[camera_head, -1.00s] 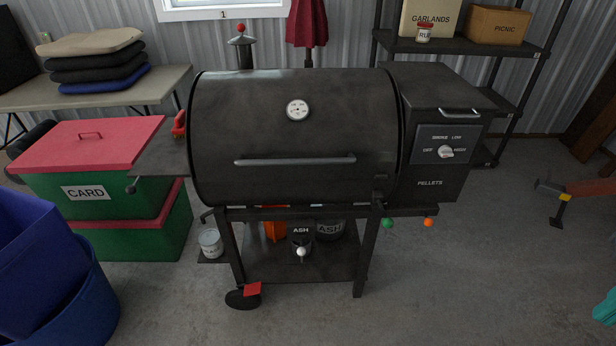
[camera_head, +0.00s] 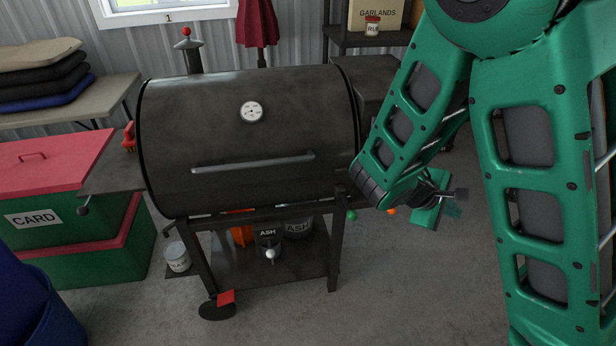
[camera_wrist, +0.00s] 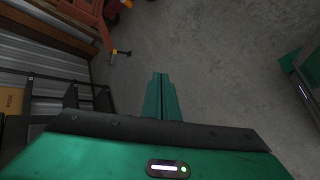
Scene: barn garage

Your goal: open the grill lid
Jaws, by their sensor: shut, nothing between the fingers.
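The black barrel grill stands in the middle of the head view. Its rounded lid (camera_head: 230,140) is down, with a round white dial on its front. The long grey lid handle (camera_head: 253,162) runs across the lower front of the lid. My gripper (camera_head: 452,205) is right of the grill, low in front of the pellet hopper (camera_head: 362,85), apart from the handle. In the wrist view my gripper's fingers (camera_wrist: 160,76) are together and empty over bare floor. My green arm hides most of the hopper and its control panel.
A side shelf (camera_head: 112,176) juts from the grill's left, near red-lidded green bins (camera_head: 62,255). A blue tub (camera_head: 30,305) stands at lower left. A folding table (camera_head: 95,110) holds stacked cushions. The floor (camera_head: 300,318) before the grill is clear.

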